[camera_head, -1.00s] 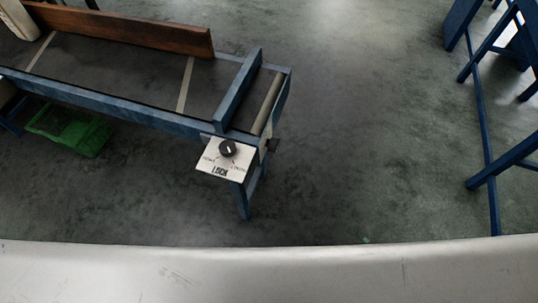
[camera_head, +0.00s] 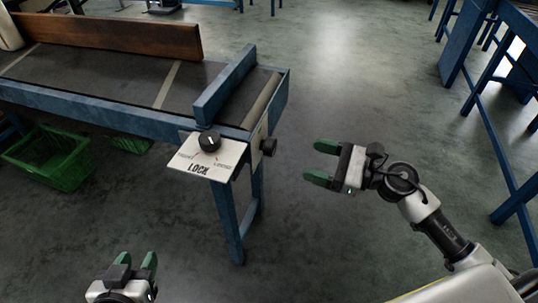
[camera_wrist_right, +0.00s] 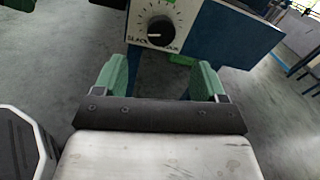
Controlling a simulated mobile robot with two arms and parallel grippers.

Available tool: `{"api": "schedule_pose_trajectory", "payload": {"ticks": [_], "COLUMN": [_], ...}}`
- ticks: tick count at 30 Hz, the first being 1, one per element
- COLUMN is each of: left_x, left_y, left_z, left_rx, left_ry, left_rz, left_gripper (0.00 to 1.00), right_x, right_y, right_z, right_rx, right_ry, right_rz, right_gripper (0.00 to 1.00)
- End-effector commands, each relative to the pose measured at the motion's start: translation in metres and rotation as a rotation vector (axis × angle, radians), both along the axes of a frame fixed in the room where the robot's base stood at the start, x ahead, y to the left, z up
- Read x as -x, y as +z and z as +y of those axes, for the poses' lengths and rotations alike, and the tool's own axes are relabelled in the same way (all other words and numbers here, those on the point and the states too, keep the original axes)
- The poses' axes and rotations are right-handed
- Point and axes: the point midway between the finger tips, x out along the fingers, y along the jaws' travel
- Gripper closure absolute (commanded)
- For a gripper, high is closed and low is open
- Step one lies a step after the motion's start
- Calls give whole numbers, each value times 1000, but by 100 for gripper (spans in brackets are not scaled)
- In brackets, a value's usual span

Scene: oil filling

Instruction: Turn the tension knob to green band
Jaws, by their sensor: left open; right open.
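The tension knob (camera_head: 268,147) is black and sits on the right side of the conveyor's end, beside a pale plate. In the right wrist view the black knob (camera_wrist_right: 161,28) has a white pointer toward the lower left, and its white dial has tick marks and "SLACK" lettering. My left gripper (camera_head: 136,259) is open and empty at the bottom left.
A second black knob (camera_head: 210,140) stands on a white plate marked "LOCK" at the conveyor's corner. The blue conveyor frame (camera_head: 229,85) and its leg (camera_head: 228,215) are close by. Green crates (camera_head: 55,160) lie underneath. The floor to the right is clear up to blue stands (camera_head: 465,60).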

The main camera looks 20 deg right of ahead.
Motion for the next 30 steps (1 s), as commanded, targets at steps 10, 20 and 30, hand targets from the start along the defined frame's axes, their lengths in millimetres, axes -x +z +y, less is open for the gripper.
{"api": "schedule_pose_trajectory", "payload": {"ticks": [10,20,30], "left_x": [15,24,25], "left_y": [-15,-24,-25], "left_z": [7,11,12], "left_rx": [-37,-56,-58], "left_ry": [11,18,18], "left_rz": [157,242,247], "left_gripper": [57,57,57], "right_x": [-40,-61,-62], "right_y": [3,1,0], "right_z": [50,77,78], "right_rx": [-8,-8,-7], "right_ry": [-2,-3,-3], "right_rz": [1,6,6], "right_gripper": [29,29,36]}}
